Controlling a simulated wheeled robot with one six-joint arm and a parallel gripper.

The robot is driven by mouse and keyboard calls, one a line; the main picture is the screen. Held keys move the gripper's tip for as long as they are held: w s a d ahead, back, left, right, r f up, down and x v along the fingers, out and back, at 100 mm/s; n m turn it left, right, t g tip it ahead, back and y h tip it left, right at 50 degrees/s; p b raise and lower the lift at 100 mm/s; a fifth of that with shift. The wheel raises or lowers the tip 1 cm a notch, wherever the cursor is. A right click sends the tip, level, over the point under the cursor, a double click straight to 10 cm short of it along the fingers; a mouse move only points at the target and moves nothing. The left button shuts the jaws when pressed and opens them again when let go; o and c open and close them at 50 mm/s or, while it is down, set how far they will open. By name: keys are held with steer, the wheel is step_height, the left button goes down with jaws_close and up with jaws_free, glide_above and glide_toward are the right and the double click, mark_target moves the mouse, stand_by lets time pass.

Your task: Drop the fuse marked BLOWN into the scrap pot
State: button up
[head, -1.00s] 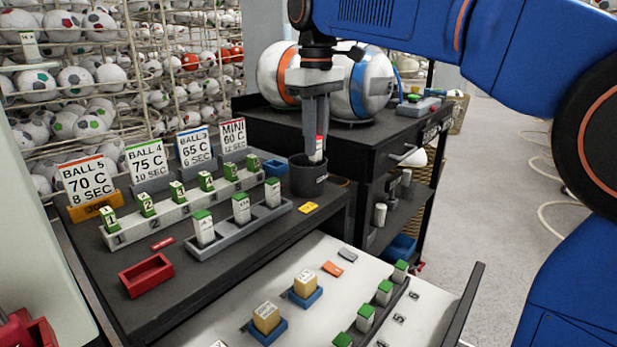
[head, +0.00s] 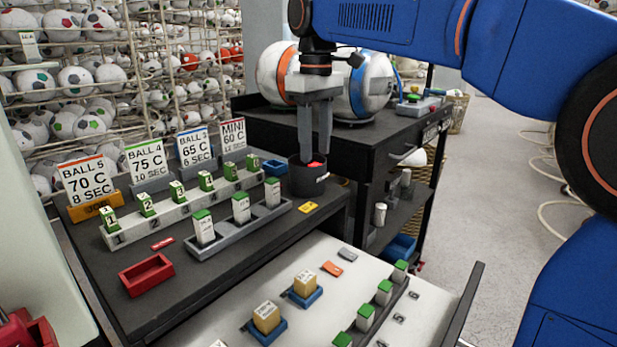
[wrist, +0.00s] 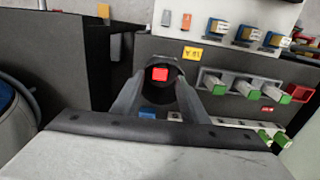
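The dark scrap pot (head: 306,183) stands at the right end of the black bench. A red-topped fuse (head: 315,164) is down inside it, only its top showing at the rim. In the wrist view the red end (wrist: 160,74) sits within the dark round pot (wrist: 146,92). Any BLOWN marking cannot be read. My gripper (head: 315,156) is directly above the pot, fingers pointing down and apart, with nothing held between them. In the wrist view its fingers (wrist: 160,86) stand on either side of the red end.
A grey rack (head: 240,230) holds several white fuses with green tops. Behind it is a numbered pale rack (head: 180,212) with green-topped fuses. A red tray (head: 148,275), yellow tag (head: 309,207) and blue bin (head: 274,167) lie nearby. An open drawer (head: 330,310) is in front.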

step_height(320, 180, up, 12)
stand_by(0.5)
steer(key=shift+s+f, duration=0.1)
steer(key=shift+s, duration=0.05)
